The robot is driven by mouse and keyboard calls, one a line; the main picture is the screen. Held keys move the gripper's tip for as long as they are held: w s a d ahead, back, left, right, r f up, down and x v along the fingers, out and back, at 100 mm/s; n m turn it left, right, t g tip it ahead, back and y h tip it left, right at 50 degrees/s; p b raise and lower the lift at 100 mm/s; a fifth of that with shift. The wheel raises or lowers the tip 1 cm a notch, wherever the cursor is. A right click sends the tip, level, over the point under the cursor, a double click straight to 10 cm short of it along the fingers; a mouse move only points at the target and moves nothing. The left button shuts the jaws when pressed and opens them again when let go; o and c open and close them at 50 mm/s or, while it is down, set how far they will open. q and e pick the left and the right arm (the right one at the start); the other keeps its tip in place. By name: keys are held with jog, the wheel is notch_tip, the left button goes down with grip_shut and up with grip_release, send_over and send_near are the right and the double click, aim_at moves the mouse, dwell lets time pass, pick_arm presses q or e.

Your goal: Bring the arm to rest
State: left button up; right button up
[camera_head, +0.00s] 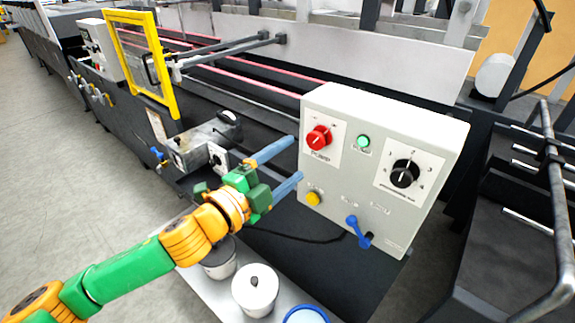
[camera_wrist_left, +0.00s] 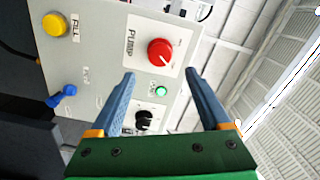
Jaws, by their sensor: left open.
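My left arm comes in from the lower left in the head view. Its gripper (camera_head: 291,161) has two blue fingers that are apart, with nothing between them. The fingertips are close to the left side of a pale control box (camera_head: 352,207); I cannot tell if they touch it. In the left wrist view the open fingers (camera_wrist_left: 160,75) point toward the box face, with the red PUMP knob (camera_wrist_left: 160,51) and a green lamp (camera_wrist_left: 160,91) showing between and beyond them. My right gripper is in neither view.
The box also carries a black knob (camera_head: 405,173), a yellow button (camera_head: 313,198) and a blue lever (camera_head: 358,231). White pots (camera_head: 255,289) stand below my arm. A yellow frame (camera_head: 170,60) stands on the machine behind. Open floor (camera_head: 50,170) lies at the left.

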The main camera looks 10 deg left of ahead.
pick_arm(q)
jog(key=shift+w+f, duration=0.1)
jog(key=shift+w, duration=0.05)
